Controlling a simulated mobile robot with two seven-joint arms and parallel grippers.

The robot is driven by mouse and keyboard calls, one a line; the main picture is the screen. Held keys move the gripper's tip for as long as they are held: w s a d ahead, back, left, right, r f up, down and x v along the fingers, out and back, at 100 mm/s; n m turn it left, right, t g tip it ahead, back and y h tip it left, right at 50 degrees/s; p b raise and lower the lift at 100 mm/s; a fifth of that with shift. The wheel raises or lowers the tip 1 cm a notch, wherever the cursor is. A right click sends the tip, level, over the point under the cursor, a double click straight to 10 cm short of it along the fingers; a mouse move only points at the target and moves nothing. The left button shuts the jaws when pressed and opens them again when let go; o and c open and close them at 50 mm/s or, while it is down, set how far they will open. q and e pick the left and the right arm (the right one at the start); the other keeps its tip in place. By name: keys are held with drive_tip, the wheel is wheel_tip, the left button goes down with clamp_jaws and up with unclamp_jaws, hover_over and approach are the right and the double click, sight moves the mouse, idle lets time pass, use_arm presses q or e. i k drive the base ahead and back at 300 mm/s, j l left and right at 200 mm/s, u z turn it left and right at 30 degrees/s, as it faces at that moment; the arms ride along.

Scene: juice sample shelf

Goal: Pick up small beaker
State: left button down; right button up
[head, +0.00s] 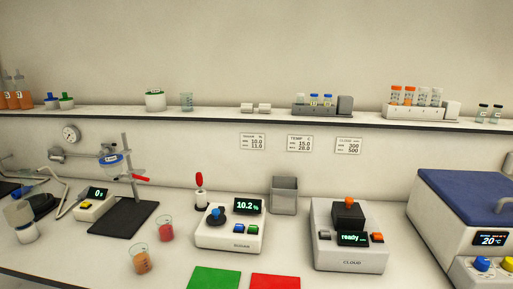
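Three small clear beakers show in the head view. One beaker (141,260) with orange liquid stands on the counter near the front, left of centre. A second beaker (166,230) with red liquid stands just behind it to the right. A third, empty-looking beaker (187,102) stands on the wall shelf. I cannot tell which one the task names. Neither of my grippers is in view, and nothing is seen touching the beakers.
Right of the beakers is a meter (229,230) reading 10.2 %. A green mat (214,278) and red mat (275,281) lie in front. A stand (128,175) rises behind left. Further right are a grey bin (285,196), "CLOUD" device (350,245) and blue-lidded box (465,190). The shelf (220,113) holds racks.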

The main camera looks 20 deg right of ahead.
sight(165, 228)
drive_tip(key=j+z, duration=0.5)
drive_tip(key=j, duration=0.5)
drive_tip(key=j+z, duration=0.5)
drive_tip(key=j, duration=0.55)
drive_tip(key=k, duration=0.05)
